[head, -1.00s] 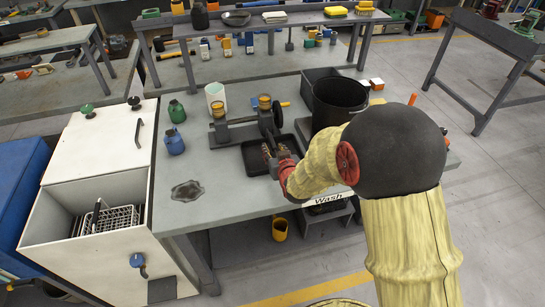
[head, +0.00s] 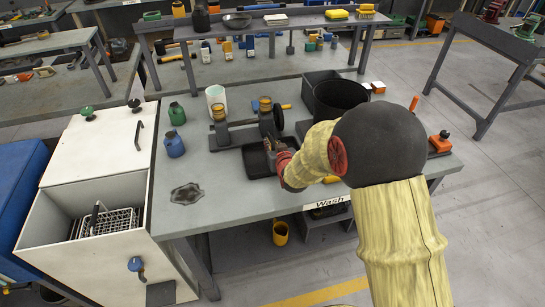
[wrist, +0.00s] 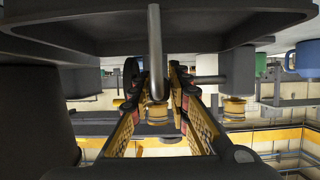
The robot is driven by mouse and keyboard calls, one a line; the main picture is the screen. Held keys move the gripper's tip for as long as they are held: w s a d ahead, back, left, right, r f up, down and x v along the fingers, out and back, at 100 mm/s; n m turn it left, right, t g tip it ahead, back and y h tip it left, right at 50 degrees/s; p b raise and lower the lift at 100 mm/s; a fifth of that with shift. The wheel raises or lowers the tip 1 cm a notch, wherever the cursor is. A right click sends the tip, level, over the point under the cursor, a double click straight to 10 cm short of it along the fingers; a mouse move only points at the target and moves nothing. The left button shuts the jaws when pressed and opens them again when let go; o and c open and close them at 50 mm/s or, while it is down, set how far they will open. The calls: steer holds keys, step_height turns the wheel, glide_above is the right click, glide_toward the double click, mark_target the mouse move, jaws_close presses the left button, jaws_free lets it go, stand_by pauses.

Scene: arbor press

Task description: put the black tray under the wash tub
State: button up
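The black tray (head: 252,174) lies on the grey table in front of the arbor press (head: 247,131). My gripper (head: 270,153) is over the tray in the head view, hiding part of it. In the wrist view my gripper (wrist: 163,80) has its padded fingers apart, with press parts visible between them. A dark tray-like shape (wrist: 70,35) spans the top there, and a grey rod (wrist: 155,45) hangs between the fingers. Contact is not clear. A round black tub (head: 325,104) stands right of the tray; it also seems to fill the left of the wrist view (wrist: 35,130). The "Wash" label (head: 328,202) is on the table's front edge.
A dark flat piece (head: 187,194) lies front left. The table front is mostly clear.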

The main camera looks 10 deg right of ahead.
jaws_close()
stand_by(0.3)
steer(key=shift+r, duration=0.2)
